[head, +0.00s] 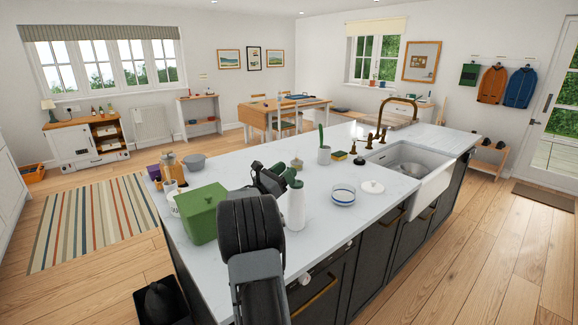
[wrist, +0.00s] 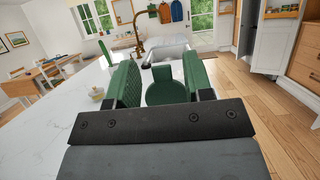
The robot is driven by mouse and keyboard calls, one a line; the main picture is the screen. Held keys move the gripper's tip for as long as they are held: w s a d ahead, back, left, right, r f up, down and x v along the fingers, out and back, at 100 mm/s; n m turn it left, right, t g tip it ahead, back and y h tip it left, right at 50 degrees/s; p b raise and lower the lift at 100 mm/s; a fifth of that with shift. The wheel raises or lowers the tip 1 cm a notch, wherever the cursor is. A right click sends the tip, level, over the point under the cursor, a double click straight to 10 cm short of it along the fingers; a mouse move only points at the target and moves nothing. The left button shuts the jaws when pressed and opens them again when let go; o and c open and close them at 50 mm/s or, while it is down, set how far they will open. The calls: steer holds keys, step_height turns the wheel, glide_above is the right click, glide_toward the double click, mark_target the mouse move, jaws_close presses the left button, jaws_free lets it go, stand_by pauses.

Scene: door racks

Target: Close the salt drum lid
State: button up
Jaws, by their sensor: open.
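The salt drum (head: 296,212) appears to be the white upright cylinder with a green top, standing on the island's near side. In the wrist view its round green top (wrist: 166,95) lies between my fingers. A small green tab (wrist: 162,73), which may be the lid, stands up at the far edge of that top; its exact angle is hard to tell. My gripper (head: 280,179) is open above and beside the drum, its green-padded fingers spread to either side of the top in the wrist view (wrist: 160,72). I cannot tell whether a finger touches the drum.
A green box (head: 202,213) stands left of my arm on the white island top (head: 330,235). A blue-and-white bowl stack (head: 343,194) and a white lid (head: 372,187) lie to the right. A sink (head: 405,165) with a brass tap is farther right. The counter between has free room.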

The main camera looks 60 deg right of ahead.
steer(key=shift+x, duration=1.05)
jaws_close()
